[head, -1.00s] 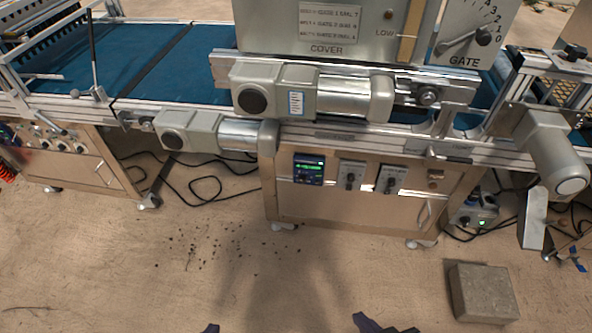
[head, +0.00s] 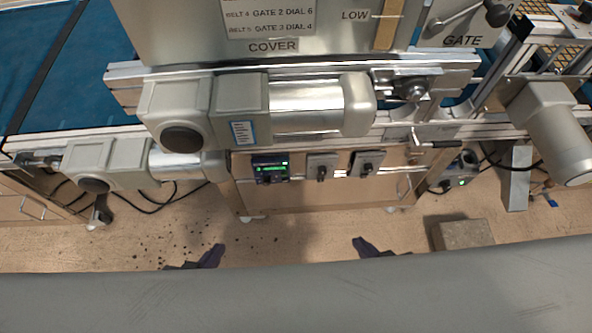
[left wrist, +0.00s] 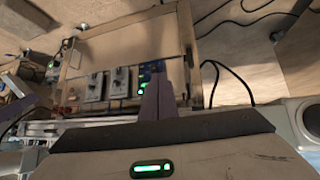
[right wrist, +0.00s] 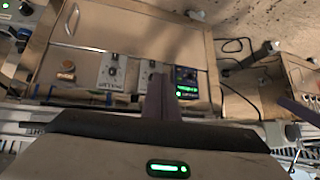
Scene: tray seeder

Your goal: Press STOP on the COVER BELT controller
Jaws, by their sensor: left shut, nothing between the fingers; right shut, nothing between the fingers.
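A small dark controller (head: 271,168) with a green lit display is set at the left end of the cabinet front, below the COVER sign (head: 273,46). Its buttons are too small to read in the head view. It also shows in the left wrist view (left wrist: 144,87), partly behind the fingers, and in the right wrist view (right wrist: 187,82). My left gripper (head: 215,252) is shut and empty, nearer to me than the controller and below it in the picture. My right gripper (head: 362,244) is shut and empty, lower right of the controller. Neither visibly touches anything.
Two grey switch plates (head: 321,167) (head: 366,163) sit right of the controller. Motor housings (head: 180,120) jut out above the cabinet front. A stone block (head: 463,234) lies on the floor at right. Cables run on the floor at left.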

